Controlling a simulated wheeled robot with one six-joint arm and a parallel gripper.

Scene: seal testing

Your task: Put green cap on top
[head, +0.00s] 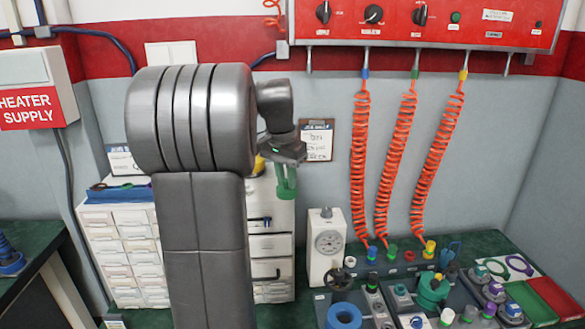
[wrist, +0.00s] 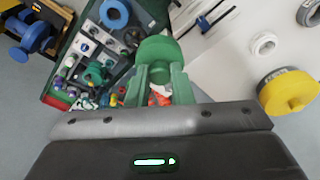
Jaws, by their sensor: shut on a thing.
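My gripper (head: 286,180) hangs in the air in front of the white drawer cabinet (head: 130,240), above the bench. Its green fingers are shut on a green cap, a round green piece that shows best in the wrist view (wrist: 160,50). In the head view the cap merges with the green fingers, so its outline is hard to tell. A teal-green round fitting (head: 433,290) stands on the bench at the right, apart from the gripper; it also shows at the left of the wrist view (wrist: 96,73). Which top the cap belongs on cannot be told.
A blue ring (head: 345,316) lies at the bench front. A white gauge box (head: 326,245) stands left of the fittings. Red coiled hoses (head: 395,155) hang down to the bench. A yellow-topped grey part (wrist: 290,92) is at the right in the wrist view.

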